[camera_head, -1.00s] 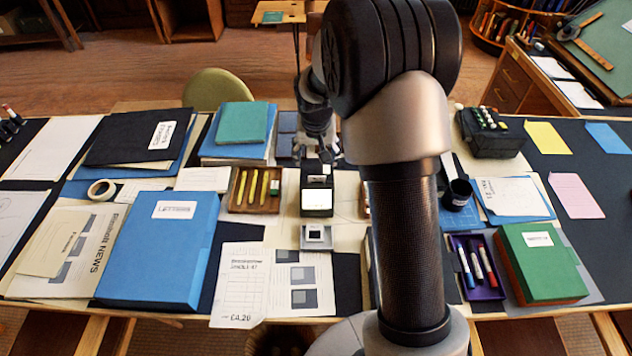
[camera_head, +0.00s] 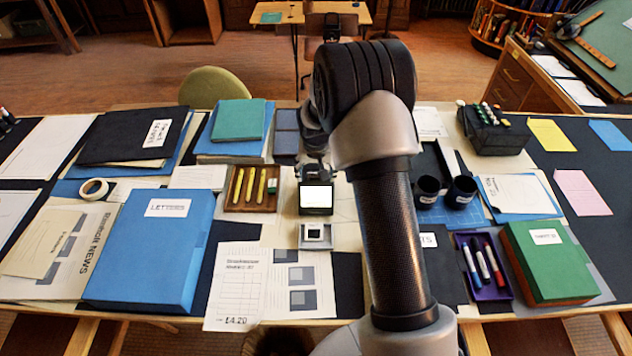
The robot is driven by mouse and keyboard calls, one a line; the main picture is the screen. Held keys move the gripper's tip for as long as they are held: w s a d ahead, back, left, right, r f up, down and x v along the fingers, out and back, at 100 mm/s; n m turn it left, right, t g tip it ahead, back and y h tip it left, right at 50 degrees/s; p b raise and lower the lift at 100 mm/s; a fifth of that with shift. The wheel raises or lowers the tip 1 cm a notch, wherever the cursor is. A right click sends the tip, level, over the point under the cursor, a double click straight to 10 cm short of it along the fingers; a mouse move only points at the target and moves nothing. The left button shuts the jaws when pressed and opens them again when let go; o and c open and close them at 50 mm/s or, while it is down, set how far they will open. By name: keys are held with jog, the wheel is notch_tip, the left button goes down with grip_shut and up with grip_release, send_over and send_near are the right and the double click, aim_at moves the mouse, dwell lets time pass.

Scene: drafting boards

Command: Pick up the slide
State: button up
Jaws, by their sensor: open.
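The slide (camera_head: 314,233), a small white square frame with a dark centre, lies on a small grey tray (camera_head: 315,246) near the table's front middle. A black slide viewer (camera_head: 316,211) with a lit white screen stands just behind it. My gripper (camera_head: 315,172) is open and dark, at the viewer's back and top, farther from the camera than the slide. It is apart from the slide. Its fingertips are small and partly lost against the viewer, so I cannot tell whether they touch it.
A wooden tray (camera_head: 240,208) of yellow pencils lies left of the viewer. A blue box (camera_head: 155,255) stands farther left. Printed sheets (camera_head: 236,285) lie in front. Two dark cups (camera_head: 461,193), a purple marker tray (camera_head: 490,293) and a green box (camera_head: 545,265) are to the right.

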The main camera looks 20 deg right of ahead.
jog(key=shift+r, duration=0.1)
jog(key=c, duration=0.9)
